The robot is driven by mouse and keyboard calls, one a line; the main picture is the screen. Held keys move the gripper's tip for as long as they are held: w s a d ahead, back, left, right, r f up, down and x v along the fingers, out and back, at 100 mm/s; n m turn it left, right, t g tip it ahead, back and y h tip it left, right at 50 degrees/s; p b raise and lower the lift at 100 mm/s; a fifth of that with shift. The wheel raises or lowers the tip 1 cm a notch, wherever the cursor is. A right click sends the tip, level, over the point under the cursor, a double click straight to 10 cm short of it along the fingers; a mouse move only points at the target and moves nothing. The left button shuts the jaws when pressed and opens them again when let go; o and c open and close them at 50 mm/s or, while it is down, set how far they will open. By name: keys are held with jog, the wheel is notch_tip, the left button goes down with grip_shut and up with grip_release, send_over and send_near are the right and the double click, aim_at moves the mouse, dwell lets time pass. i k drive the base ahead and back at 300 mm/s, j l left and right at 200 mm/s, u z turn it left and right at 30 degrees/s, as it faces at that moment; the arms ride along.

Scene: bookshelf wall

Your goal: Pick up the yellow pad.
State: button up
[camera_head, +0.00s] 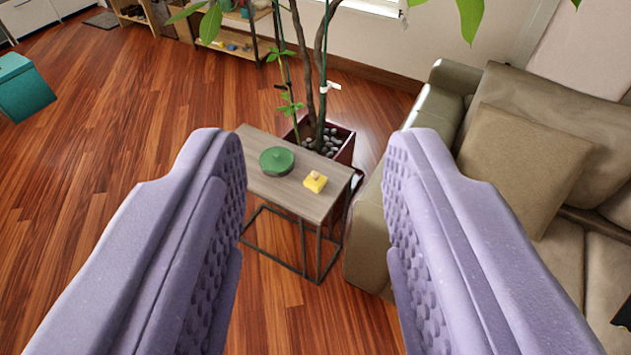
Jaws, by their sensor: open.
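The yellow pad (315,183) is a small square yellow piece with a small tan object (315,175) on top. It lies near the right front edge of a small side table (280,190) with a grey-brown wooden top and a dark metal frame. A round green lidded dish (277,160) stands on the same table, to the left of and behind the pad. My gripper (314,145) is open and empty, with its two purple fingers framing the table from well above and in front. The pad shows between the fingers, apart from them.
A beige sofa (440,110) with cushions stands close to the table's right. A potted plant (340,145) with tall stems rises behind the table. A teal box (25,90) is at far left. The wooden floor (130,110) on the left is mostly clear.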

aim_at(314, 181)
jog(key=i+l, duration=0.1)
jog(key=i, duration=0.45)
jog(key=i+u, duration=0.1)
jog(key=i, duration=0.4)
jog(key=i+l, duration=0.15)
jog(key=i, duration=0.35)
jog(key=i+l+u, duration=0.1)
jog(key=i, duration=0.45)
